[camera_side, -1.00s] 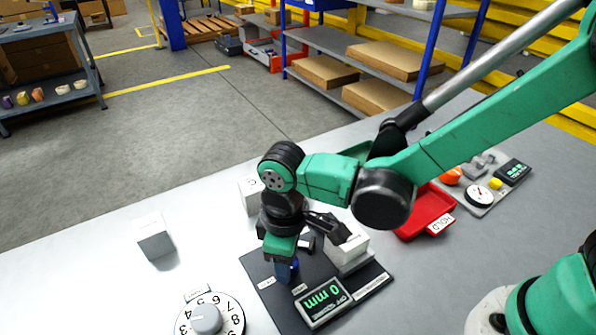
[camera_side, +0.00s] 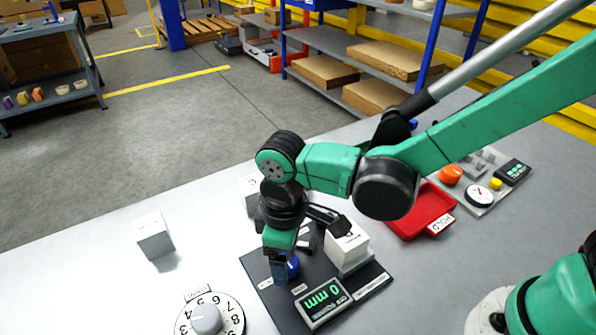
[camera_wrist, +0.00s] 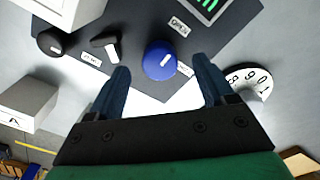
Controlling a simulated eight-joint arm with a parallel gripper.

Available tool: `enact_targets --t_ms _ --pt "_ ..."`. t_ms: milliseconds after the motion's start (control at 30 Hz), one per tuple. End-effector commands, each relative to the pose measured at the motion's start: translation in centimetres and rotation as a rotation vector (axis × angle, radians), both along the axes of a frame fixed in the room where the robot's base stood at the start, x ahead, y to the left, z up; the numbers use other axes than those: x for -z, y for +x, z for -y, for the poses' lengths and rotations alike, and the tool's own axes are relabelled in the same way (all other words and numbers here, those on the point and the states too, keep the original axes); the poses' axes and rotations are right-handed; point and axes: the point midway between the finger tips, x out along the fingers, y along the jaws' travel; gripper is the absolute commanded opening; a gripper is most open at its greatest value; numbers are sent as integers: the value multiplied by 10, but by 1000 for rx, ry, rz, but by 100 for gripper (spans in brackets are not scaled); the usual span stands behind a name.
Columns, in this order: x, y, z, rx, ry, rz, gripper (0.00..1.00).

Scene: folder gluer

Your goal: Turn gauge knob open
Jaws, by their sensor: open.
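The blue round knob (camera_wrist: 161,60) with a white pointer mark sits on the black gauge plate (camera_wrist: 235,25); in the side view the knob (camera_side: 292,267) is partly hidden by my gripper. My gripper (camera_side: 281,262) is over the plate, fingers pointing down. In the wrist view my gripper (camera_wrist: 162,67) is open, with one blue finger on each side of the knob and gaps between them. The green-digit display (camera_side: 323,302) beside the knob reads 0 mm.
On the plate are a white block (camera_side: 347,248), a black lever (camera_wrist: 106,43) and a black knob (camera_wrist: 50,43). A numbered dial (camera_side: 207,319) is at the front. White cubes (camera_side: 154,236), a red HOLD tray (camera_side: 420,212) and a small gauge board (camera_side: 480,195) stand around. The table's left side is mostly clear.

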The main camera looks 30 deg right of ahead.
Motion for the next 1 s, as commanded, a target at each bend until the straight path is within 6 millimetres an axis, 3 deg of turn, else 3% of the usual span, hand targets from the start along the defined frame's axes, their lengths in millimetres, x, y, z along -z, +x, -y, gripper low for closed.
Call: enact_targets --t_ms 300,733,867,1000 --pt "-39 0 0 0 0 0 75" --pt "-45 0 3 9 4 5 75" --pt "-57 6 22 83 33 49 75" --pt "-78 12 66 253 99 161 75"
